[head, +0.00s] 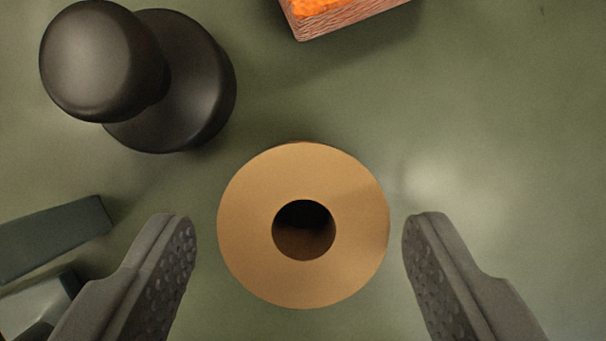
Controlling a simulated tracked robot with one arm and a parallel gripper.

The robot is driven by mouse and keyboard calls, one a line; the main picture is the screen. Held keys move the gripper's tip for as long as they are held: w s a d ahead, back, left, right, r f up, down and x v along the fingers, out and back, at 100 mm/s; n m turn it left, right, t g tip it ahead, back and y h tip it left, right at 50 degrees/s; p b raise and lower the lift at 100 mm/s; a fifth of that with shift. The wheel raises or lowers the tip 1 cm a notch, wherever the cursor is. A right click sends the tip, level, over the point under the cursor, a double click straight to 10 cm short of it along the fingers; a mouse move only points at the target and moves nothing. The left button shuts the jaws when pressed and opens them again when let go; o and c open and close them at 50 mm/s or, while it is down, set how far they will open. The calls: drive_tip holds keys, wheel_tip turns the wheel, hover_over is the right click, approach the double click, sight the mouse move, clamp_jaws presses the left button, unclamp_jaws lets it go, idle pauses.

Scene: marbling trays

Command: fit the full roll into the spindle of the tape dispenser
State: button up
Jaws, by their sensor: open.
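A tan roll (303,285) with a round dark hole in its middle stands or lies on the green surface, seen from above with its flat face up. My gripper (298,240) is open, with one grey, textured finger to the left of the roll and one to the right. Both fingers are apart from the roll, with a gap on each side. I cannot tell how far the fingertips are above the surface. I cannot make out the tape dispenser or its spindle for certain in this view.
A dark object with a rounded knob (95,62) on a wide round base stands at the upper left. A box with orange contents (345,22) is at the top edge. A dark bar (50,238) and a greyish piece (40,300) lie at the lower left. The right side is clear.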

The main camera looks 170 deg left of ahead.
sight(304, 196)
drive_tip(key=x, duration=0.5)
drive_tip(key=shift+d, duration=0.1)
drive_tip(key=c, duration=0.7)
drive_tip(key=shift+o, duration=0.2)
drive_tip(key=shift+r, duration=0.15)
drive_tip(key=r, duration=0.6)
drive_tip(key=a+r, duration=0.1)
drive_tip(key=r, duration=0.2)
drive_tip(key=shift+s+r, duration=0.1)
drive_tip(key=shift+r, duration=0.15)
drive_tip(key=s+a+r+n+y+b, duration=0.1)
drive_tip(key=s+a+n, duration=0.1)
drive_tip(key=a, duration=0.5)
drive_tip(key=s+a+r+n+y+b, duration=0.1)
drive_tip(key=a+n, duration=0.3)
drive_tip(key=a, duration=0.4)
drive_tip(key=shift+s+r, duration=0.35)
drive_tip(key=shift+s, duration=0.4)
